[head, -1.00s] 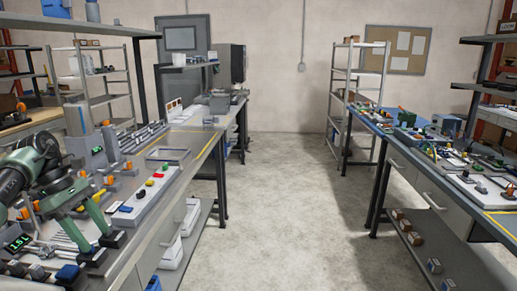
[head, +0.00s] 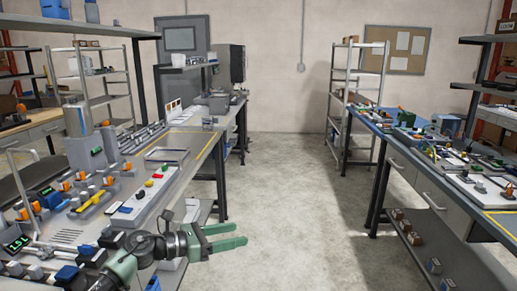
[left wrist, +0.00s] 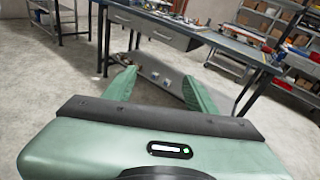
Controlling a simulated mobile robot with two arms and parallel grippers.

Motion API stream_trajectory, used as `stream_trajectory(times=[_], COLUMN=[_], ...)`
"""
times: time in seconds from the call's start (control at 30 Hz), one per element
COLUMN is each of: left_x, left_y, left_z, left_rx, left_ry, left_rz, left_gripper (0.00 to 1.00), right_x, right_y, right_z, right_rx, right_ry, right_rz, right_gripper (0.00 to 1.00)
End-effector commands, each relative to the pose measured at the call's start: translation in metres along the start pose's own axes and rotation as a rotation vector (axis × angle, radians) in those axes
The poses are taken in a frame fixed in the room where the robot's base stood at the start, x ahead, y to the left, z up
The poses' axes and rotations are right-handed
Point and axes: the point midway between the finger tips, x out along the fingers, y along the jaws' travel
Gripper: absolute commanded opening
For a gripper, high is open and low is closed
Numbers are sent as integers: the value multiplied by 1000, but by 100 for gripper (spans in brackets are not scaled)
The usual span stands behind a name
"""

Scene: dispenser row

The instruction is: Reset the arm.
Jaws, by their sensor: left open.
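My left gripper (head: 238,237) is in the lower middle of the head view, in front of the left bench's edge and over the aisle. Its two green fingers are spread apart and point right, with nothing between them. The left wrist view also shows the open gripper (left wrist: 172,85), with bare floor and a bench beyond its fingers. My right gripper does not show.
The left bench (head: 183,141) carries a panel with coloured buttons (head: 147,197), an empty tray (head: 166,156) and several dispensers with orange parts. The right bench (head: 405,155) is crowded with small parts. The concrete aisle floor (head: 285,200) between them is clear.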

Motion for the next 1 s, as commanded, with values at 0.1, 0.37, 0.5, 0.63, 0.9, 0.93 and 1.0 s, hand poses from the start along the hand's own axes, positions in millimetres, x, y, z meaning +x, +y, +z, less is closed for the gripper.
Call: stream_trajectory(times=[0.1, 0.37, 0.5, 0.63, 0.9, 0.93, 1.0], left_x=[12, -46, -100, -151, -218, -223, -234], left_y=[-22, -21, -33, -73, -176, -185, -206], left_z=[11, -25, -92, -167, -255, -260, -269], left_rx=[-344, -1219, -1710, -2134, 2552, 2510, 2420], left_ry=[-261, -740, -949, -1112, 1254, 1230, 1180], left_rz=[100, 386, 591, 827, -1221, -1226, -1232], left_gripper=[56, 56, 56, 56, 56, 56, 56], right_x=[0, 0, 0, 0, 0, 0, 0], right_y=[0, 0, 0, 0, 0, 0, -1], right_z=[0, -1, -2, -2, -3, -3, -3], right_rx=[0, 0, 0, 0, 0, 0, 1], right_ry=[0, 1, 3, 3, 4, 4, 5], right_rz=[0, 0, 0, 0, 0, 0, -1], right_gripper=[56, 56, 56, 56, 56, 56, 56])
